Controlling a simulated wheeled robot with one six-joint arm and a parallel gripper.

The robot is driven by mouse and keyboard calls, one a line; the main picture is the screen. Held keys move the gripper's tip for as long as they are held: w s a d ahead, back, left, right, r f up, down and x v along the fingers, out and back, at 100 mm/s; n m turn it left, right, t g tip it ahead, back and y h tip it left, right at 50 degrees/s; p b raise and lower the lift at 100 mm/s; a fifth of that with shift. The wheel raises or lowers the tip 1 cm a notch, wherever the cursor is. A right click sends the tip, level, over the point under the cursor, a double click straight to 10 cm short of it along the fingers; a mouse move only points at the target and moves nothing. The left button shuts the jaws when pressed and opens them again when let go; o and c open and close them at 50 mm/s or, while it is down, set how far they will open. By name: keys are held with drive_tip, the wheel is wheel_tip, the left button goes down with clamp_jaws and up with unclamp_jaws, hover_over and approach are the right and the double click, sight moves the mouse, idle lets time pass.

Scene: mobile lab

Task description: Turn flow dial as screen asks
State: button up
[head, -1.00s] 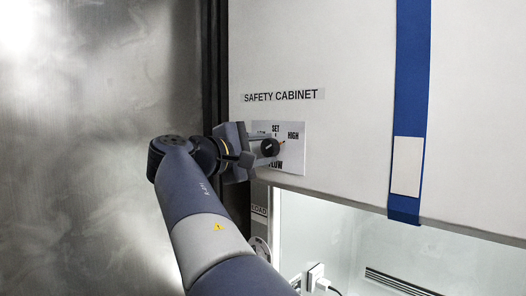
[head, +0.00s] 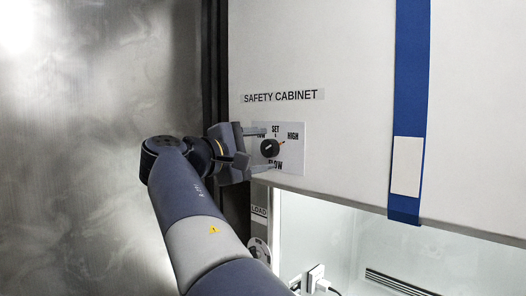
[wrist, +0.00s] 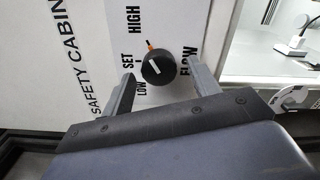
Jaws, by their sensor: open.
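The flow dial (head: 269,148) is a round black knob with a white line on its face. It sits on a white plate (head: 292,165) marked LOW, SET, HIGH and FLOW. An orange mark shows at the knob's edge, between SET and HIGH. My gripper (head: 262,150) is open and empty at the plate's left side. In the wrist view the dial (wrist: 157,68) lies between and just beyond the tips of my gripper (wrist: 160,73), with a gap on both sides. No screen is in view.
The plate is on the white front of the safety cabinet (head: 340,60). A blue strip (head: 412,65) with a white card hangs to the right. Below is the lit cabinet opening with a plug (head: 316,278). A metal wall (head: 90,90) stands at the left.

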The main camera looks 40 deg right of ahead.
drive_tip(key=a+b, duration=0.1)
drive_tip(key=a, duration=0.8)
drive_tip(key=shift+s+a, duration=0.35)
drive_tip(key=shift+s, duration=0.1)
drive_tip(key=d, duration=0.3)
drive_tip(key=d+p, duration=0.1)
drive_tip(key=d, duration=0.3)
drive_tip(key=w+d, duration=0.1)
drive_tip(key=d, duration=0.3)
drive_tip(key=shift+a, duration=0.1)
drive_tip(key=shift+a, duration=0.1)
